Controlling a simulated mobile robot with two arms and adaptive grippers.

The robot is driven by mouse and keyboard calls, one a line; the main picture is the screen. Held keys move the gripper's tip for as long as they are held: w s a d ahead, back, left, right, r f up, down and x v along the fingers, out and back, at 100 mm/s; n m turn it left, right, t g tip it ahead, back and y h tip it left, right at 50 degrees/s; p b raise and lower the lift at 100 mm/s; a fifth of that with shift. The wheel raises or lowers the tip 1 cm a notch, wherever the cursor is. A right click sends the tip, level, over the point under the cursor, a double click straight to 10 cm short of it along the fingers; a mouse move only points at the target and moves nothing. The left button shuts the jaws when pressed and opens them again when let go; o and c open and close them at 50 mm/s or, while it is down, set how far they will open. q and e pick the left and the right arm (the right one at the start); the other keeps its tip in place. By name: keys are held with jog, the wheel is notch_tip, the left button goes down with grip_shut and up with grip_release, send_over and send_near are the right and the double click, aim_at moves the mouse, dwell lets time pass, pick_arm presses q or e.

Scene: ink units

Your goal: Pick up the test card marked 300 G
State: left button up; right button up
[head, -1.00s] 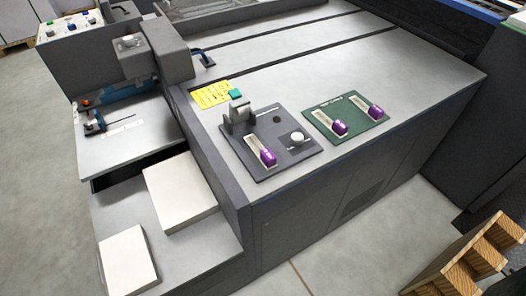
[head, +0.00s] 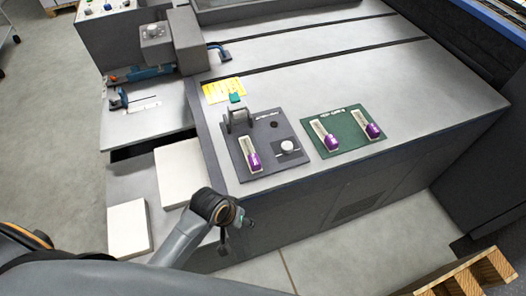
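Two pale cards with purple ends, a left one (head: 323,134) and a right one (head: 366,124), lie on a green mat (head: 345,145) on the grey machine top. A third similar card (head: 248,153) lies on a dark panel (head: 268,170) to their left. Their markings are too small to read, so I cannot tell which is 300 G. My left arm reaches in from the lower left; its gripper end (head: 238,226) is in front of the machine's near side, apart from all the cards. Its fingers are too small and dark to read. My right gripper is out of view.
The dark panel also carries a grey upright device (head: 238,120) and a white round knob (head: 288,146). A yellow note (head: 223,90) and a small teal block (head: 236,98) lie behind it. White paper stacks (head: 128,228) are at left. A wooden pallet (head: 470,274) stands lower right.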

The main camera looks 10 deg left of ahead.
pick_arm(q)
jog(key=w+d+r, duration=0.1)
jog(key=w+r, duration=0.2)
jog(key=r, duration=0.1)
jog(key=w+d+r+n+g+p, duration=0.1)
jog(key=w+d+r, duration=0.1)
jog(key=r, duration=0.3)
jog(key=w+d+r+n, duration=0.1)
jog(key=w+r, duration=0.3)
jog(key=w, duration=0.1)
jog(key=shift+d+r, duration=0.15)
jog(key=shift+r, duration=0.2)
jog(key=w+a+r+n+g+y, duration=0.2)
jog(key=w+a+r+n, duration=0.3)
jog(key=w+r, duration=0.3)
jog(key=p, duration=0.2)
send_over(253, 156)
jog(key=f, duration=0.6)
jog(key=shift+a+f, duration=0.2)
jog(key=shift+f, duration=0.55)
notch_tip(253, 156, down, 4)
jog(key=shift+d+f+p, duration=0.15)
jog(key=shift+p, duration=0.3)
jog(key=shift+f, duration=0.45)
